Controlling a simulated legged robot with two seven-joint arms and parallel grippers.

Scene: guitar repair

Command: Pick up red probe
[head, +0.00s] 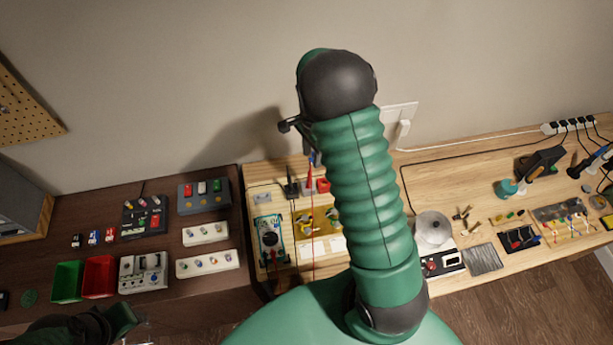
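My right arm rises through the middle of the head view, and its dark, rounded end hides most of my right gripper (311,156). Only small dark parts of it show at the left of the arm, and its fingers cannot be made out. A thin red line, seemingly the red probe with its lead (311,185), runs straight down from just below these parts. I cannot tell whether it is held. The teal-edged multimeter (270,240) lies on the light bench to the left. My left arm shows dark at the bottom left; its gripper's opening is unclear.
A dark bench at left holds red (99,277) and green (68,281) bins, switch boxes and white knob strips. On the light bench (470,160), a yellow board (305,221) is partly behind my arm. A round metal piece (433,229) and small tools lie at right.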

